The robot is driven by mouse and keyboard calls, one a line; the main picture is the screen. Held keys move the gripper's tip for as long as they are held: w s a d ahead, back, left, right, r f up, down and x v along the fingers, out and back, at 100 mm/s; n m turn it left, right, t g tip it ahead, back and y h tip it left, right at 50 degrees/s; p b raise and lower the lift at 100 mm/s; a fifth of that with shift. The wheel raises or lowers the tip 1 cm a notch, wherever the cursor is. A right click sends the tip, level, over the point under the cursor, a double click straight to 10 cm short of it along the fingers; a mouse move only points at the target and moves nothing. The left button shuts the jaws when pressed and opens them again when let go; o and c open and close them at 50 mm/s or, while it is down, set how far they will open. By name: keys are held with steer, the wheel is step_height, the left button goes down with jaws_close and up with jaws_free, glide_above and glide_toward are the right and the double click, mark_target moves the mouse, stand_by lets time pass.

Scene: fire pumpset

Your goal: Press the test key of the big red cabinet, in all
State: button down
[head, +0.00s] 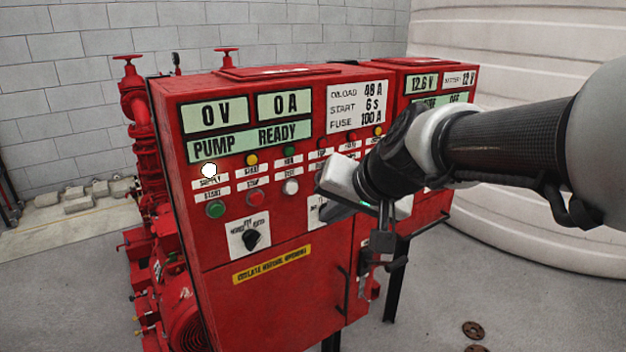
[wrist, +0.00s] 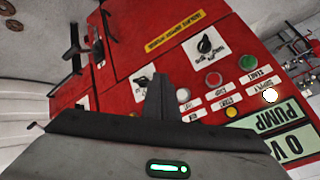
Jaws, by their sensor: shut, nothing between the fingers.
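The big red cabinet (head: 280,300) stands left of centre in the head view, with display windows, lamps and a row of keys on its front. A white key (head: 290,187) sits right of a red key (head: 255,197) and a green key (head: 214,209); the small label above it seems to read TEST. The white key also shows in the wrist view (wrist: 183,95), beyond my finger. My gripper (head: 383,240) is shut and empty, in front of the cabinet and right of the white key. Its fingers (wrist: 160,82) point toward the panel, apart from that key. The panel's right part is partly hidden by my arm.
A selector knob (head: 251,238) is below the keys. A smaller red cabinet (head: 440,85) stands at the right, partly behind my arm. Red pipework (head: 142,120) is at the left. A large white ribbed tank (head: 530,50) fills the right background. The floor in front is mostly clear.

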mark_target(292, 188)
steer(key=w+a+p, duration=0.3)
steer(key=w+a, duration=0.2)
steer(key=w, duration=0.2)
stand_by(0.6)
steer(key=shift+w, duration=0.15)
stand_by(1.7)
steer(key=shift+w+a+p, duration=0.2)
steer(key=shift+w+p, duration=0.1)
steer(key=shift+w, duration=0.05)
steer(key=shift+w+a, duration=0.25)
steer(key=shift+w, duration=0.05)
stand_by(0.7)
steer(key=shift+s+d, duration=0.1)
stand_by(0.3)
steer(key=shift+s+d+b, duration=0.4)
steer(key=shift+s+b, duration=0.05)
steer(key=shift+s, duration=0.15)
